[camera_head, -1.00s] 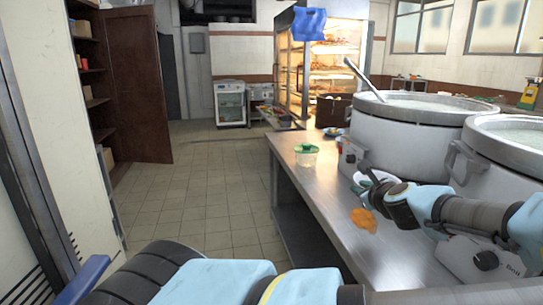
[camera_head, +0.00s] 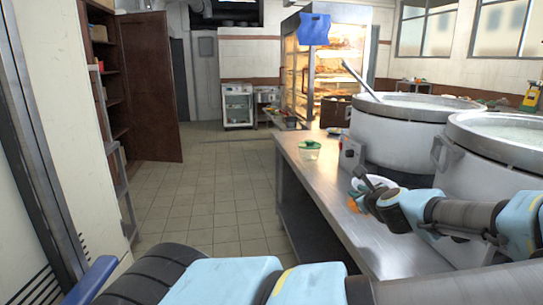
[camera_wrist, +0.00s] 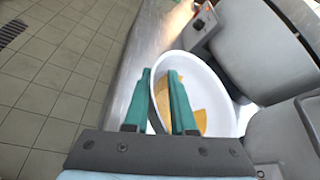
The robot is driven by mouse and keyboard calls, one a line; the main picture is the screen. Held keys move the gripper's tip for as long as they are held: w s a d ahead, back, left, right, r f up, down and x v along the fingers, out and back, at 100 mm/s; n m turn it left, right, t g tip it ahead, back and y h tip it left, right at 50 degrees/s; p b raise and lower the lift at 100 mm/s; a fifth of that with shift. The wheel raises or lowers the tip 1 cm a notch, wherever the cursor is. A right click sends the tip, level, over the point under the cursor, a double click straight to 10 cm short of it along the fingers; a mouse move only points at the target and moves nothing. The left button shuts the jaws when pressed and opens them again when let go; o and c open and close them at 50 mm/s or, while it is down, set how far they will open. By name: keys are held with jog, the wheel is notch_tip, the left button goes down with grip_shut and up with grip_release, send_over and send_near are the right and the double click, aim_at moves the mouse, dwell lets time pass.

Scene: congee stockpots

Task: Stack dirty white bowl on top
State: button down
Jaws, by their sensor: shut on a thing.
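A white bowl (camera_wrist: 215,95) with orange-yellow patches on its inside fills the middle of the wrist view. My gripper (camera_wrist: 160,74), with green fingers, is shut on the bowl's left wall, one finger outside and one inside. In the head view the bowl (camera_head: 377,181) shows as a white sliver beside my gripper (camera_head: 361,184), over the steel counter, and is mostly hidden by my wrist. I cannot tell whether the bowl touches the counter. No other white bowl shows clearly.
Two large stockpots (camera_head: 405,135) stand along the right of the steel counter (camera_head: 318,178). A ladle (camera_head: 362,80) leans in the far one. A clear tub with green trim (camera_head: 309,150) stands near the counter's left edge. Tiled floor (camera_head: 215,190) is open to the left.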

jog(key=w+a+f, duration=0.4)
jog(key=a, duration=0.4)
jog(key=w+a+f, duration=0.4)
jog(key=a, duration=0.4)
jog(key=s+a+f, duration=0.1)
jog(key=a+f, duration=0.3)
jog(key=a, duration=0.5)
jog(key=s+a+f, duration=0.2)
jog(key=a+f, duration=0.3)
jog(key=a, duration=0.4)
jog(key=shift+f, duration=0.2)
